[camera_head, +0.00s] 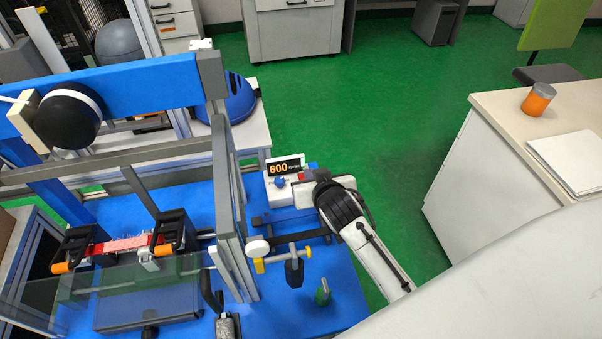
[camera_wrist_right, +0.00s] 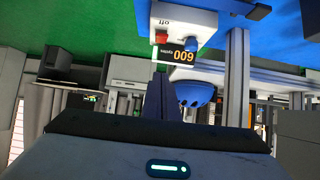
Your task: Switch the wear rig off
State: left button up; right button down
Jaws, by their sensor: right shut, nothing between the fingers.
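The wear rig (camera_head: 110,80) is a large blue frame on a blue base at the left of the head view. Its white control box (camera_head: 303,163) stands on the base, with a display (camera_head: 284,167) reading 600 cycles and a blue knob (camera_head: 280,182). In the wrist view the box (camera_wrist_right: 183,20) appears upside down, with an "off" label, a red button (camera_wrist_right: 161,37) and the blue knob (camera_wrist_right: 191,43). My right gripper (camera_head: 300,178) is shut and empty, close beside the box; its fingers (camera_wrist_right: 160,98) point toward it. Contact cannot be told. My left gripper is not seen.
A clamp with a yellow end (camera_head: 294,268) and a green knob (camera_head: 323,292) stand on the base near my right arm. A white counter (camera_head: 500,110) with an orange jar (camera_head: 538,99) is at the right. Green floor (camera_head: 360,100) lies open between.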

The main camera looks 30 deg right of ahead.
send_over(300, 174)
jog(key=s, duration=0.3)
jog(key=f, duration=0.5)
jog(key=shift+s+a+f, duration=0.2)
jog(key=shift+a+f, duration=0.05)
jog(key=shift+a, duration=0.05)
jog(key=shift+s+a+f, duration=0.1)
jog(key=shift+s+f, duration=0.1)
jog(key=shift+f, duration=0.45)
jog(key=shift+s+f, duration=0.15)
jog(key=shift+f, duration=0.45)
jog(key=shift+s+f, duration=0.15)
jog(key=shift+f, duration=0.15)
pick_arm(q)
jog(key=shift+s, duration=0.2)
pick_arm(e)
jog(key=shift+s+a+f, duration=0.1)
jog(key=shift+s+f, duration=0.05)
jog(key=shift+f, duration=0.25)
